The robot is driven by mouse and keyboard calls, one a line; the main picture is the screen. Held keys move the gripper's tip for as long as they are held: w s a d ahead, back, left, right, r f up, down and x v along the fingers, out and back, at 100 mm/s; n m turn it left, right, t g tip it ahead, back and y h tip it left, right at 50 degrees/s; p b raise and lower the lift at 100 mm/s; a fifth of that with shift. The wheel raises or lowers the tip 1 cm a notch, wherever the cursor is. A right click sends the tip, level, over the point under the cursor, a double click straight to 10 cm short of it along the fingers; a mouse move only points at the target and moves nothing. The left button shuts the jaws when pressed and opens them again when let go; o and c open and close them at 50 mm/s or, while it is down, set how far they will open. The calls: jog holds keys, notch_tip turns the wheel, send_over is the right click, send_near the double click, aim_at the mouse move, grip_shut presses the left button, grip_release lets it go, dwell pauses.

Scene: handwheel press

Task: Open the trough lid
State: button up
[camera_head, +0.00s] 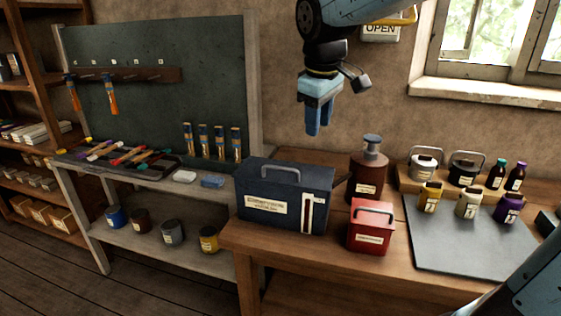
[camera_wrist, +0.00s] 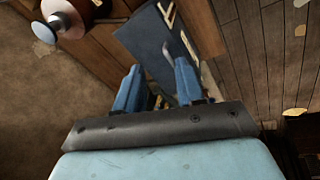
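No part is clearly marked as the trough, so I cannot tell for certain which lid is meant. A dark blue box (camera_head: 285,195) with a grey handle on top and a white label stands at the left end of the wooden table. Its top looks shut. It also shows in the wrist view (camera_wrist: 145,42). My gripper (camera_head: 319,130) hangs above and behind the blue box, touching nothing. In the wrist view its blue fingers (camera_wrist: 158,80) are apart and nothing is between them.
A brown bottle (camera_head: 369,168) with a grey cap stands behind the red box. A grey mat (camera_head: 460,248) lies to the right, with small jars at its back edge and canisters behind. A workbench (camera_head: 150,180) with markers and tubes stands at left. Open air surrounds my gripper.

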aim_at(280, 168)
jog(key=w+a+f+n+g, duration=0.1)
jog(key=w+a+n, duration=0.4)
jog(key=w+a, duration=0.3)
jog(key=f, duration=0.4)
jog(key=w+f, duration=0.1)
jog(key=f, duration=0.8)
jog(key=shift+w+d+f, duration=0.15)
jog(key=shift+f, duration=0.2)
jog(key=shift+c, duration=0.4)
grip_shut()
jog(key=shift+d, duration=0.25)
jog(key=shift+a, duration=0.2)
